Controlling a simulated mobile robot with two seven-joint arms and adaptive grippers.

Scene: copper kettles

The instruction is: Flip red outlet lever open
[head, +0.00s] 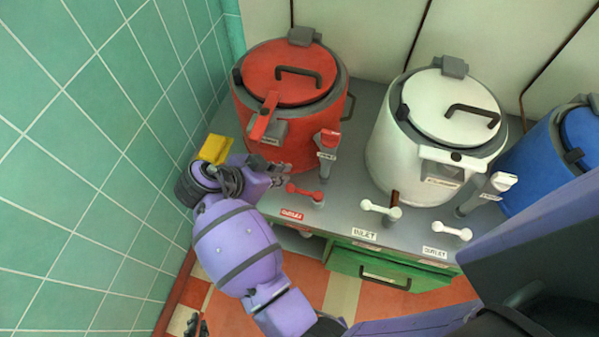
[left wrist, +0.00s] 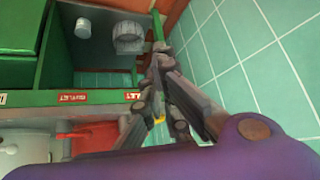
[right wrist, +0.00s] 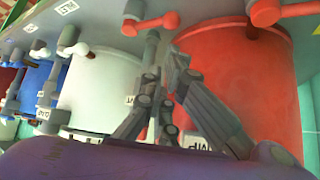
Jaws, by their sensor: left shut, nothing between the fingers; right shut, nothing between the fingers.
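The red outlet lever (head: 305,193), a bar with round ends, stands on the counter behind the red OUTLET label (head: 291,214), in front of the red kettle (head: 262,130). My right gripper (head: 278,172) is shut and empty, just left of and behind the lever. In the right wrist view, the lever (right wrist: 150,22) shows just beyond the fingertips (right wrist: 158,50); whether they touch is unclear. Another red lever (right wrist: 285,12) is at the right there. My left gripper (head: 200,326) is shut and empty, low in front of the counter; its fingers (left wrist: 158,75) show in the left wrist view.
The white kettle (head: 420,130) and its white levers (head: 381,207) stand to the right, the blue kettle (head: 530,165) beyond. A tiled wall (head: 90,150) borders the left. A green cabinet (head: 345,262) is under the counter. Beside the red kettle stands a red-topped post (head: 328,142).

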